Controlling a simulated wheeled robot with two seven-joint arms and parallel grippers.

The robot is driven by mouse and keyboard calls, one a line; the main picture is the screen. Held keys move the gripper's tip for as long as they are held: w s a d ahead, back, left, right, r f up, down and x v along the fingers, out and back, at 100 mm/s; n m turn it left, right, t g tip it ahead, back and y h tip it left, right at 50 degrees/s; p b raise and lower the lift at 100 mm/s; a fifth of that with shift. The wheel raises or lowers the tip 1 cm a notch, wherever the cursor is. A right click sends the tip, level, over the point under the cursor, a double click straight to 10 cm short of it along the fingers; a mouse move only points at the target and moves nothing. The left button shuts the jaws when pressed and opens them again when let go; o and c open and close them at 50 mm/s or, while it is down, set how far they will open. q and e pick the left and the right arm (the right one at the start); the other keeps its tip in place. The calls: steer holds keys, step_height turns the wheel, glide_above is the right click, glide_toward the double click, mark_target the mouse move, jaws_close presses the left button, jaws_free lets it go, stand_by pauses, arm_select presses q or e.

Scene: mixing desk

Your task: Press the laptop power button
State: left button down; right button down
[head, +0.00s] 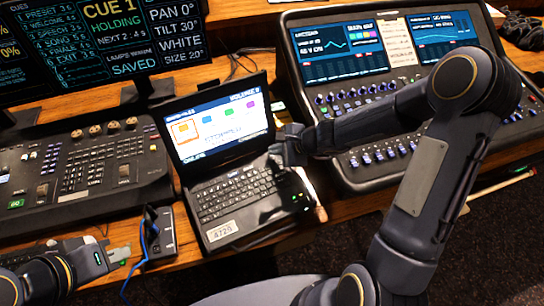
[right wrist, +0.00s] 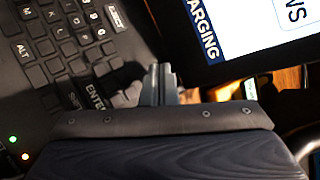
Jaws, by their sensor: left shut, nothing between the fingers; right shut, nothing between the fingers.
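The open laptop (head: 232,197) stands mid-desk, its lit screen (head: 218,122) showing coloured tiles. My right gripper (head: 277,150) is shut and empty, at the upper right of the laptop's keyboard, close to the hinge side. In the right wrist view the shut fingertips (right wrist: 158,72) point toward the keyboard (right wrist: 62,45), close to the ENTER key; the lit screen (right wrist: 240,25) is at upper right. I cannot tell whether the fingertips touch the laptop. I cannot make out the power button. My left gripper (head: 122,254) is shut and empty at lower left, well away from the laptop.
A lighting console (head: 85,160) stands left of the laptop, and a mixing console (head: 385,75) with two screens stands right. A small black box (head: 160,232) with a blue cable sits in front, near the desk edge. Monitors (head: 100,38) stand behind.

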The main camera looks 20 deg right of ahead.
stand_by(0.8)
steer(key=shift+f+b, duration=0.45)
steer(key=shift+b, duration=0.1)
steer(key=shift+f+b, duration=0.3)
steer(key=shift+b, duration=0.1)
stand_by(0.4)
stand_by(0.3)
steer(key=shift+r+p, duration=0.6)
steer(key=shift+r, duration=0.15)
step_height(320, 180, up, 5)
steer(key=p, duration=0.4)
steer(key=shift+r+p, duration=0.1)
steer(key=shift+p, duration=0.2)
